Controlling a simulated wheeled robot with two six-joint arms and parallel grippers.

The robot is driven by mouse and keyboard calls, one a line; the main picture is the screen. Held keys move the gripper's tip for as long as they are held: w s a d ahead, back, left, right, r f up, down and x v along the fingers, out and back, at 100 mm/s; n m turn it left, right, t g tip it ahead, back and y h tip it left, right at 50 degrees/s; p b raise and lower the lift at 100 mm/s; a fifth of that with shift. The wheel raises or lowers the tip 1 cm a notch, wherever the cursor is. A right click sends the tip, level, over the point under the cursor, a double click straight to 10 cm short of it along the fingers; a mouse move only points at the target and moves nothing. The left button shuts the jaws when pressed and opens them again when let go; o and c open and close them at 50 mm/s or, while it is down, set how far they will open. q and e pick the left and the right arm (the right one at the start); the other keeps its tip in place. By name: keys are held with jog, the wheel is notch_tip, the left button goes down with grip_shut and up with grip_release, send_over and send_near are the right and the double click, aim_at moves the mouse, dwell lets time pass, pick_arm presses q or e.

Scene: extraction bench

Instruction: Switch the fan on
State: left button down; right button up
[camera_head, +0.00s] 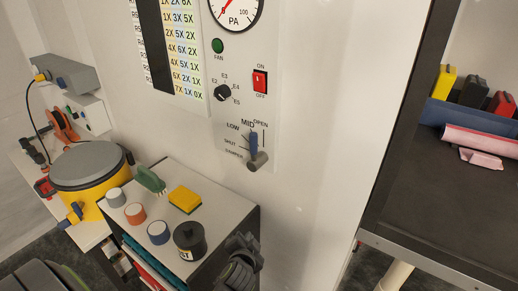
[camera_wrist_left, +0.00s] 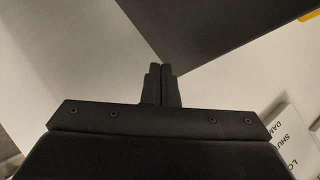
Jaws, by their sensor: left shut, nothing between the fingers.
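The red rocker switch (camera_head: 260,83) is on the wall panel between the words ON and OFF. I cannot tell which side is pressed in. A round green lamp or button (camera_head: 217,45), labelled FAN, is up and left of the switch. My left gripper (camera_head: 241,240) is low in the head view, beside the small cabinet and well below the switch. It is shut and empty. In the left wrist view its two fingers (camera_wrist_left: 161,82) are together. My right gripper is not in view.
A black selector knob (camera_head: 222,92) and a damper lever (camera_head: 254,144) are near the switch. Below, a cabinet top (camera_head: 220,199) holds a yellow sponge (camera_head: 185,199), several pots and a brush. A dark shelf (camera_head: 440,220) stands at the right.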

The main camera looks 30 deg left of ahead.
aim_at(259, 83)
pick_arm(q)
notch_tip(259, 83, up, 43)
jog(key=s+a+n+t+y+p, duration=0.2)
jog(key=t+y+p, duration=0.2)
jog(key=y, duration=0.5)
jog(key=shift+s+n+t+y+p, duration=0.3)
jog(key=shift+s+t+p, duration=0.1)
jog(key=shift+p, duration=0.45)
jog(key=shift+w+f, duration=0.1)
jog(key=shift+f, duration=0.05)
jog(key=w+r, duration=0.1)
jog(key=w, duration=0.7)
jog(key=shift+w+d+r+b, duration=0.15)
jog(key=shift+w+d+b, duration=0.15)
jog(key=shift+d, duration=0.05)
